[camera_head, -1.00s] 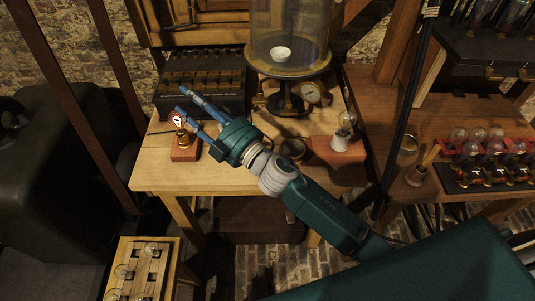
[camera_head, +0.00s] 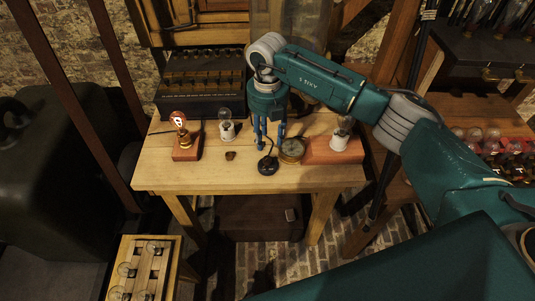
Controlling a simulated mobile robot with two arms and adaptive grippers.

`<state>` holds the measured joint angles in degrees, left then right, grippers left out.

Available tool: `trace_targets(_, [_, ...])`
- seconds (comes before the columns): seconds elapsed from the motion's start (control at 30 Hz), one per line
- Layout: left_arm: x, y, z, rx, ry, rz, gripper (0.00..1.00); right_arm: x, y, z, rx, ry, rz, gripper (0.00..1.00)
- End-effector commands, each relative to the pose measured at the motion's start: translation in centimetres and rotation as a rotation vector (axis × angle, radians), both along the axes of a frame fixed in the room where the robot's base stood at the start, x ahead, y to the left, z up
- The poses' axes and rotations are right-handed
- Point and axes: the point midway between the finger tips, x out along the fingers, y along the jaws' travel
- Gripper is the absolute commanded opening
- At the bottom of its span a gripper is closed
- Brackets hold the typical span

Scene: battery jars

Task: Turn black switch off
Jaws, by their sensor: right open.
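A small round black switch (camera_head: 268,166) lies near the front edge of the wooden table (camera_head: 200,180), with a short dark lead or lever rising from its top. My right gripper (camera_head: 268,146) points down just behind and above the switch, its blue fingers spread and empty. I cannot tell whether a fingertip touches the switch. My left gripper is not in view.
A brass gauge (camera_head: 292,150) sits close to the right of the fingers. A white-based bulb (camera_head: 227,129), a small brown piece (camera_head: 230,156) and a red-block lamp (camera_head: 186,147) stand to the left. Another bulb (camera_head: 342,138) sits on a reddish block at right.

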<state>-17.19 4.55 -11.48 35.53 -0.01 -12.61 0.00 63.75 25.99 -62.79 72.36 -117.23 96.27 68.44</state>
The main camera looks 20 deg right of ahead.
Motion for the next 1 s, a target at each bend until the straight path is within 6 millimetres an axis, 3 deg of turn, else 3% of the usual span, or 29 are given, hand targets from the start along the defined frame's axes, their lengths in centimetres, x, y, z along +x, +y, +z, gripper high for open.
trace_targets(0.3, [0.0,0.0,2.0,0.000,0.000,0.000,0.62,-0.2,0.2,-5.9,0.003,0.005,0.002,0.41])
trace_targets(0.5, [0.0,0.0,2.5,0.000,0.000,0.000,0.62,-0.1,0.2,-8.5,0.005,0.002,0.003,0.41])
trace_targets(0.9, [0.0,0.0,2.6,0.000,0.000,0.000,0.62,-0.1,0.2,-9.4,0.006,0.000,0.005,0.41])
trace_targets(1.0, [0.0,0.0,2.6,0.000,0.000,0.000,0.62,-0.1,0.2,-9.3,0.006,0.000,0.005,0.21])
